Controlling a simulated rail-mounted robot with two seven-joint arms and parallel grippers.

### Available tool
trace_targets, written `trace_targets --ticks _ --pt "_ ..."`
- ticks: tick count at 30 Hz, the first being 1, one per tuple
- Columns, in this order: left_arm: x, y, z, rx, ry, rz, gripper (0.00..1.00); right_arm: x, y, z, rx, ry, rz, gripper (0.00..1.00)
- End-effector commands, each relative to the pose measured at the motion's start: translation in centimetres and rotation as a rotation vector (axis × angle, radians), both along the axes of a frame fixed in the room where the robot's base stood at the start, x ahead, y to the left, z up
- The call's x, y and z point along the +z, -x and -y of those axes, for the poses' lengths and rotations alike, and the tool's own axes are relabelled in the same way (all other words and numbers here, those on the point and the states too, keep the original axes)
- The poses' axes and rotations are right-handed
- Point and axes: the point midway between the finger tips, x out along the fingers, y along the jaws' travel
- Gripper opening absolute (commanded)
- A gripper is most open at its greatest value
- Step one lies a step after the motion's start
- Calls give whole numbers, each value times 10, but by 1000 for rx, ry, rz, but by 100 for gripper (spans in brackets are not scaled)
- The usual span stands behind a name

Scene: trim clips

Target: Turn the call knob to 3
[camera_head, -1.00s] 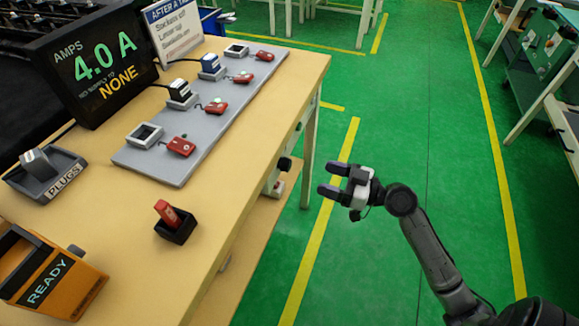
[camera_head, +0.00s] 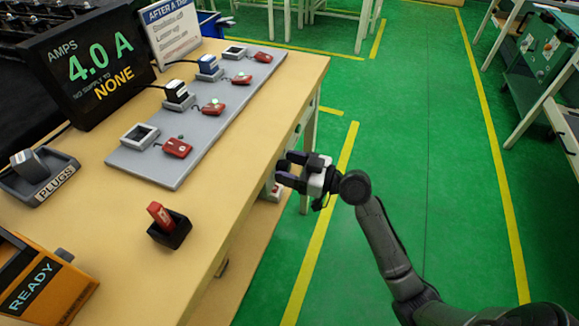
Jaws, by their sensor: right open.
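A dark round knob (camera_head: 281,165) sits on the front side of the workbench, at its right edge in the head view. My right gripper (camera_head: 285,169) is open, its two dark fingers pointing left at the bench front. The fingertips are at the knob and largely hide it. I cannot tell whether they touch it or stand around it. The knob's number marks cannot be read from here. My left gripper is not in view.
The wooden bench (camera_head: 215,195) carries a grey board (camera_head: 180,160) with sockets and red clips, a display (camera_head: 90,65) reading 4.0 A and NONE, a red switch (camera_head: 165,220) and an orange READY box (camera_head: 45,285).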

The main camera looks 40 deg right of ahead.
Motion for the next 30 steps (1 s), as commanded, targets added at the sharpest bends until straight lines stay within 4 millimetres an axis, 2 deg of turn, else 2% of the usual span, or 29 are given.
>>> trace_targets --ticks 4,19,25,30 --pt "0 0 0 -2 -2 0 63 0 0 0 0 0 0 63" --pt "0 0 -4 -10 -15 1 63 0 0 0 0 0 0 16" --pt "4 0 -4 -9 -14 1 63 1 0 0 0 -18 -11 16" --pt "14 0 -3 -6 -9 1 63 3 0 0 0 -83 -46 16"
